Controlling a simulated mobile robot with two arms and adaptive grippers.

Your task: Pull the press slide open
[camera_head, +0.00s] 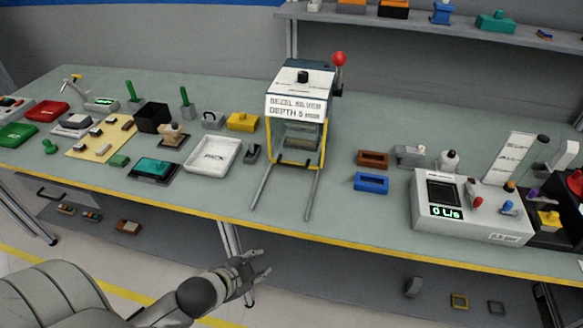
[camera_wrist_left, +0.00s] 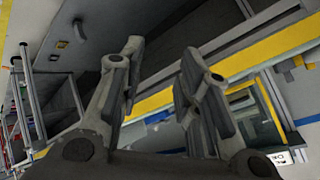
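The press (camera_head: 300,100) stands in the middle of the bench, with a white top, a sign with text and a red ball lever (camera_head: 339,59). Its yellow frame surrounds a clear front. The slide (camera_head: 297,163) sits inside the frame, with a dark handle low at its front. Two grey rails (camera_head: 312,195) run from it toward the bench's front edge. My left gripper (camera_head: 262,266) is in front of and below the bench edge, apart from the press. Its fingers are spread and empty, also in the left wrist view (camera_wrist_left: 155,75). My right gripper is not in view.
A white tray (camera_head: 192,157) and small parts lie left of the press. A brown block (camera_head: 373,159), a blue block (camera_head: 371,182) and a white meter box (camera_head: 425,214) stand to the right. The yellow bench edge (camera_head: 215,215) lies between my left gripper and the rails.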

